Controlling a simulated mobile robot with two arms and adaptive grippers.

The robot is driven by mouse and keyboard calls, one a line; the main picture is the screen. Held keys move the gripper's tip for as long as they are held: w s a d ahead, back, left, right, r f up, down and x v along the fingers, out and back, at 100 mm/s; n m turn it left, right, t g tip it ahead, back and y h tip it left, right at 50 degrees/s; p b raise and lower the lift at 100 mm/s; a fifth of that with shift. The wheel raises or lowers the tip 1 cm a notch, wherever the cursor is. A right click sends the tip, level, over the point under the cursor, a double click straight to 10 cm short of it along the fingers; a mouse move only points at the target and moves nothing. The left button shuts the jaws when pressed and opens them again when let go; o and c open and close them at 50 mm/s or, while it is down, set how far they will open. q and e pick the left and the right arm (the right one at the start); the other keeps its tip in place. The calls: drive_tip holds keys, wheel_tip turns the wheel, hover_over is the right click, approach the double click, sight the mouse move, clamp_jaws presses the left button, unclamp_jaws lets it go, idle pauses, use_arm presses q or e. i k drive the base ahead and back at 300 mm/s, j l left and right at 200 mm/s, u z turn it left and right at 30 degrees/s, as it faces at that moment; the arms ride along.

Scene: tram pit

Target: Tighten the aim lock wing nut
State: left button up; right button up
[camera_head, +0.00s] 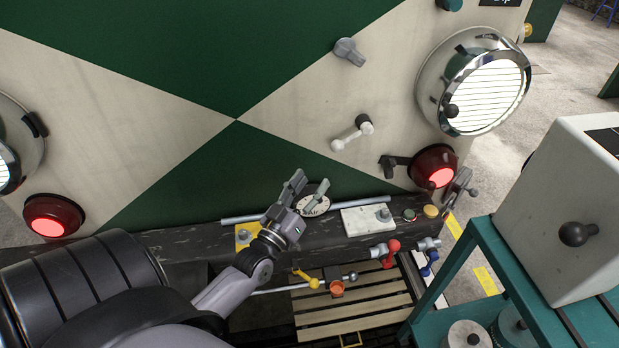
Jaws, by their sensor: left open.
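My left gripper (306,187) is open, its two fingers raised and apart in front of a round pale plate (312,206) on the dark bumper beam. I see nothing between the fingers, though they hide part of the plate. I cannot tell for sure which fitting is the aim lock wing nut. A grey winged knob (349,51) sits on the upper tram front, well above my gripper. The large lit chrome-rimmed headlight (490,85) at right has a small dark knob (451,110) at its lower left. My right gripper is not in view.
A white crank handle (352,133) and a red lamp (435,167) stick out from the panel. A teal cart (485,265) with a grey box (567,210) crowds the right side.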

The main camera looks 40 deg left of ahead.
sight(344, 49)
drive_tip(key=k+l, duration=0.8)
drive_tip(key=l, duration=0.1)
